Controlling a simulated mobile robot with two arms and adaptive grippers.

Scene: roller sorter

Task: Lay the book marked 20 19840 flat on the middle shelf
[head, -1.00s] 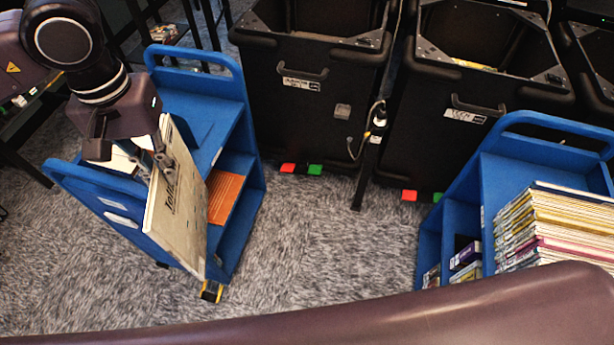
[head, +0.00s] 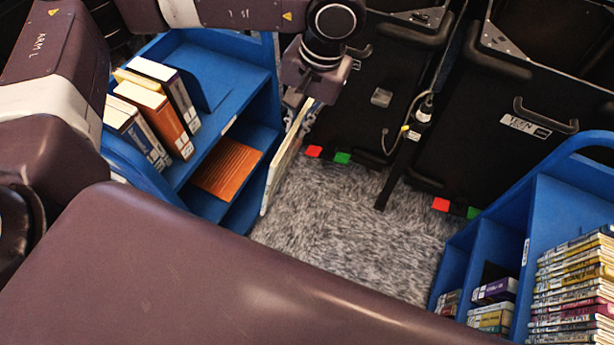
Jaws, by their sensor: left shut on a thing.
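My left gripper (head: 303,112) is shut on a thin pale book (head: 281,165). The book hangs upright below the gripper and shows almost edge-on. It is just right of the open side of the left blue cart (head: 232,82), over the carpet. Its marking cannot be read from here. The cart's middle shelf (head: 262,136) lies under the top shelf, and an orange-brown flat thing (head: 228,169) lies on it. The fingertips are partly hidden by the book and the wrist. My right gripper is not in view.
Several upright books (head: 160,105) stand on the left cart's top shelf. A right blue cart (head: 567,205) holds a tall stack of books (head: 575,290). Black bins (head: 520,80) stand at the back. Carpet (head: 345,220) between the carts is clear.

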